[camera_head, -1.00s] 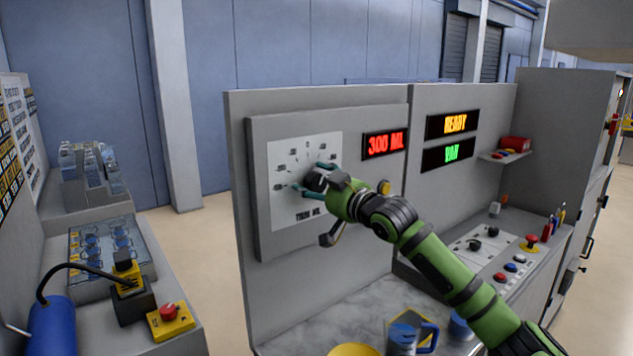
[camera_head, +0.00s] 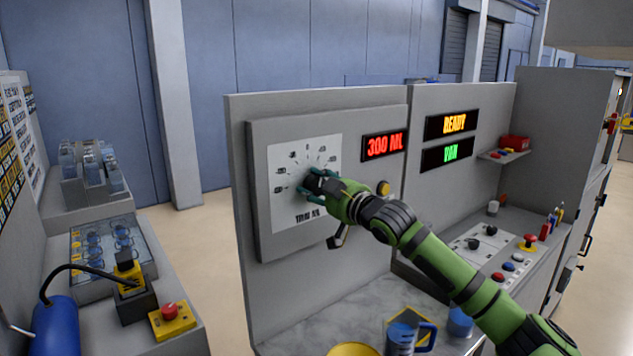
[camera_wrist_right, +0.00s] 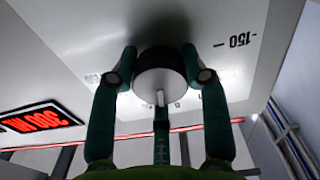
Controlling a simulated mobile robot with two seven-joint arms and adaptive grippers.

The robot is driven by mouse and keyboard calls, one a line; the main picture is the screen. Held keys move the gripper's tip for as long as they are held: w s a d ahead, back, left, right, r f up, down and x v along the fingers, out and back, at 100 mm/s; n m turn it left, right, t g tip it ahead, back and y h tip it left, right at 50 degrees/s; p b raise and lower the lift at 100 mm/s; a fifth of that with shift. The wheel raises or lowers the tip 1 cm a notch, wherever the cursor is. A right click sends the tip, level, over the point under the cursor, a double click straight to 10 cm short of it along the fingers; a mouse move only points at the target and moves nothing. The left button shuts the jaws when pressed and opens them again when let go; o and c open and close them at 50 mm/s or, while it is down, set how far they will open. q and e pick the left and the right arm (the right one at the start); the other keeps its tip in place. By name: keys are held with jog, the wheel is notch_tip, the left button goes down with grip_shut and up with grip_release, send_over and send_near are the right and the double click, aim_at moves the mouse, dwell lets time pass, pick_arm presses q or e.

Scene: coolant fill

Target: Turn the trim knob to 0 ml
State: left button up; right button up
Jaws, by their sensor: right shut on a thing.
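The trim knob (camera_wrist_right: 160,78) is a dark round knob with a pale pointer mark, on a white dial plate (camera_head: 285,205) on the grey panel. In the right wrist view my right gripper (camera_wrist_right: 161,70) has its fingers on both sides of the knob, shut on it. In the head view the right gripper (camera_head: 318,185) is at the dial and mostly hides the knob. The red display (camera_head: 384,145) beside the dial reads 300 ML. A "-150" mark (camera_wrist_right: 237,41) shows on the dial plate in the wrist view. My left gripper is not in view.
Displays reading READY (camera_head: 451,124) and a green word (camera_head: 447,154) are on the panel at right. A yellow button (camera_head: 383,188) sits below the red display. A blue mug (camera_head: 400,339) stands on the counter below. Buttons and knobs line the right-hand console (camera_head: 480,262).

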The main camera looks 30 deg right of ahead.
jog(key=shift+f+n+p, duration=0.3)
jog(key=shift+n+p, duration=0.5)
jog(key=shift+n, duration=0.6)
jog(key=shift+f, duration=0.1)
jog(key=o, duration=1.2)
jog(key=shift+c, duration=0.2)
jog(key=shift+d, duration=0.1)
jog(key=shift+r, duration=0.2)
jog(key=s, duration=1.1)
jog(key=shift+s+d, duration=0.4)
jog(key=shift+d, duration=0.05)
